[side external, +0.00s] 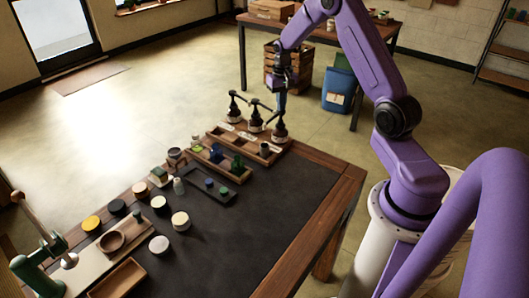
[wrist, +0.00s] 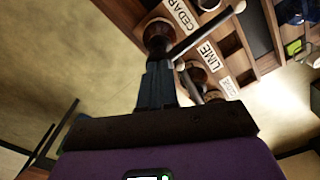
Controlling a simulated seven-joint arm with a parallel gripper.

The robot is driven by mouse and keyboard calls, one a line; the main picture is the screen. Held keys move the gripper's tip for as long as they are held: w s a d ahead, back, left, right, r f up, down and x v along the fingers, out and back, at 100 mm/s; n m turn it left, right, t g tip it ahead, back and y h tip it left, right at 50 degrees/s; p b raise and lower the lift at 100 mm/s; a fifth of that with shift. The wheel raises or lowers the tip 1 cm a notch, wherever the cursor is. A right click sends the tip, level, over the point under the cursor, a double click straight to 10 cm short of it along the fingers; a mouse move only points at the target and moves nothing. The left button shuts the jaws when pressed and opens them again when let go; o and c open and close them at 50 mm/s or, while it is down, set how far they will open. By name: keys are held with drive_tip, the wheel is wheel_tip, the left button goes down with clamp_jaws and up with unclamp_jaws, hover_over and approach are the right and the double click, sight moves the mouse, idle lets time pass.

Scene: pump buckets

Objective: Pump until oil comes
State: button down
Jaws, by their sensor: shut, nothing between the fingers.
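Three dark pump bottles stand in a row on a wooden rack at the table's far edge: a left one (side external: 233,108), a middle one (side external: 256,121) and a right one (side external: 280,130). My gripper (side external: 281,108) points down, shut and empty, just above the right pump's top. In the wrist view, the fingertips (wrist: 158,66) are close to the pump (wrist: 158,34) beside the CEDAR label (wrist: 187,15); I cannot tell if they touch. Its spout (wrist: 205,33) sticks out sideways. A LIME label (wrist: 210,54) and a third, unreadable label (wrist: 230,86) follow along the rack. No oil is visible.
A wooden tray (side external: 228,147) with small items lies in front of the pumps. Jars, a board (side external: 93,255) and a green press (side external: 35,272) stand at the left. The dark mat (side external: 262,212) at the right is clear.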

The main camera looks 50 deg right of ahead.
drive_tip(key=shift+f, duration=1.05)
drive_tip(key=shift+r, duration=1.75)
drive_tip(key=shift+f, duration=0.15)
